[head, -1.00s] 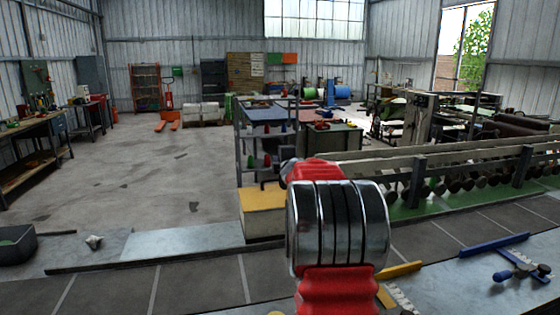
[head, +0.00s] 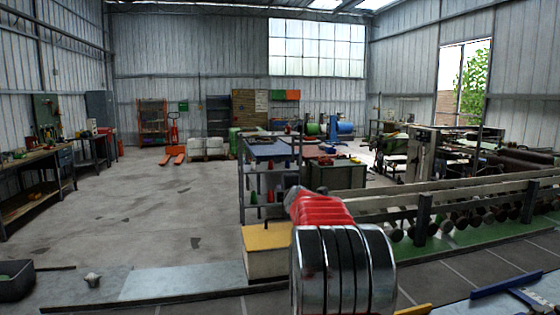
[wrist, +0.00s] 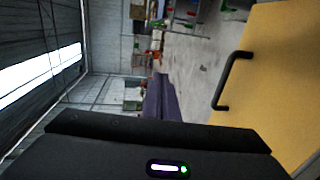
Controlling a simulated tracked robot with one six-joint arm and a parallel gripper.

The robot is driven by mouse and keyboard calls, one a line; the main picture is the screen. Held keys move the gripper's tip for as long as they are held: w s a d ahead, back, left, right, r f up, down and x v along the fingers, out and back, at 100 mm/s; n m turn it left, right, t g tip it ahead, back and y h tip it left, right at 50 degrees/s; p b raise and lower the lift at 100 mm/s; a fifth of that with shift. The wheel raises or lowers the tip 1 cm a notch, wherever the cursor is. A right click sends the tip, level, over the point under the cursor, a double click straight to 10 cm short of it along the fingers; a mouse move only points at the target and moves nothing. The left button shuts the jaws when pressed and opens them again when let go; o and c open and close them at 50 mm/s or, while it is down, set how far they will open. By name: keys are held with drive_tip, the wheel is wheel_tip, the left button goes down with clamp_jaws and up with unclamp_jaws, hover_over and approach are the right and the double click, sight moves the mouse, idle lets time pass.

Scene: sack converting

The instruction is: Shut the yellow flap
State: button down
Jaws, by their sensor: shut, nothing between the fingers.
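The yellow flap (wrist: 285,80) is a flat yellow panel with a black bar handle (wrist: 230,82), filling the right side of the wrist view. In the head view a pale box with a yellow top (head: 268,237) stands just left of my red and silver arm; how far the flap is open I cannot tell. My gripper (wrist: 160,78) shows in the wrist view as dark fingers closed together and empty. It is left of the handle and apart from it in the picture. In the head view my arm mostly hides the gripper.
A shelf unit with a blue top (head: 268,150) stands behind the box. A long rail with rollers (head: 440,208) runs to the right. A grey tiled strip (head: 195,303) and a blue bar tool (head: 510,282) lie in front. Open concrete floor (head: 140,205) is at left.

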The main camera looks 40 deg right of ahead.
wheel_tip(320, 180, up, 10)
drive_tip(key=w+d, duration=0.1)
drive_tip(key=shift+w+r, duration=0.2)
drive_tip(key=shift+w, duration=0.2)
idle(1.1)
idle(0.7)
